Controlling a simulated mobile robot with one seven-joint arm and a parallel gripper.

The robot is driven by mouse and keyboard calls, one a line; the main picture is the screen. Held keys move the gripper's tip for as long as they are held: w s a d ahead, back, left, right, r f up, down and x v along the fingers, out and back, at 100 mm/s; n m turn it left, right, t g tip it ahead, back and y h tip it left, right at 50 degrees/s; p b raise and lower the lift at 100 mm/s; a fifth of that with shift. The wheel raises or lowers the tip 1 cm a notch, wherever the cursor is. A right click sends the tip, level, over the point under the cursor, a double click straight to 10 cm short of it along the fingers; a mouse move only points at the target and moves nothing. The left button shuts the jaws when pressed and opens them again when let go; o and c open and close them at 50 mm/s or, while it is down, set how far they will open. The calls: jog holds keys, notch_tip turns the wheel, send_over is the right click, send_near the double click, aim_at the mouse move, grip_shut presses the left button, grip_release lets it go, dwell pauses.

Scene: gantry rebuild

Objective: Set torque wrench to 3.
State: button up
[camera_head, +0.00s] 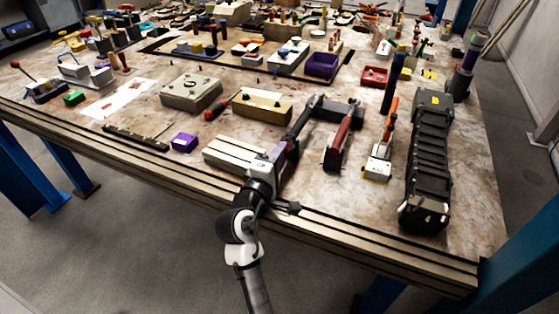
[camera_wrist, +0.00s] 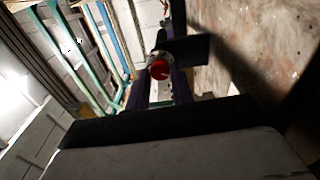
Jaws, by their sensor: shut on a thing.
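My gripper (camera_head: 280,152) reaches in over the front edge of the bench. In the wrist view its dark fingers (camera_wrist: 163,88) are closed around a round red knob (camera_wrist: 160,69) with a pale collar. The knob faces my wrist camera and seems to be the end of the torque wrench. In the head view a long dark shaft (camera_head: 303,118), likely the torque wrench, runs from the gripper away across the bench towards a dark block. Any scale or number on the knob is too small to read, and the fingers hide part of the handle.
A cream grooved block (camera_head: 235,154) stands left of my gripper, and a tan block (camera_head: 262,105) behind it. A red tool (camera_head: 338,143), a white-and-yellow block (camera_head: 377,167) and a long black rack (camera_head: 429,150) stand to the right. A small purple box (camera_head: 184,142) is further left.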

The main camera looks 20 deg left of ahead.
jog(key=m+b, duration=0.2)
jog(key=m, duration=0.3)
jog(key=shift+m+b, duration=0.3)
dwell(0.4)
jog(key=o, duration=0.9)
jog(key=shift+o, duration=0.2)
jog(key=shift+s, duration=0.15)
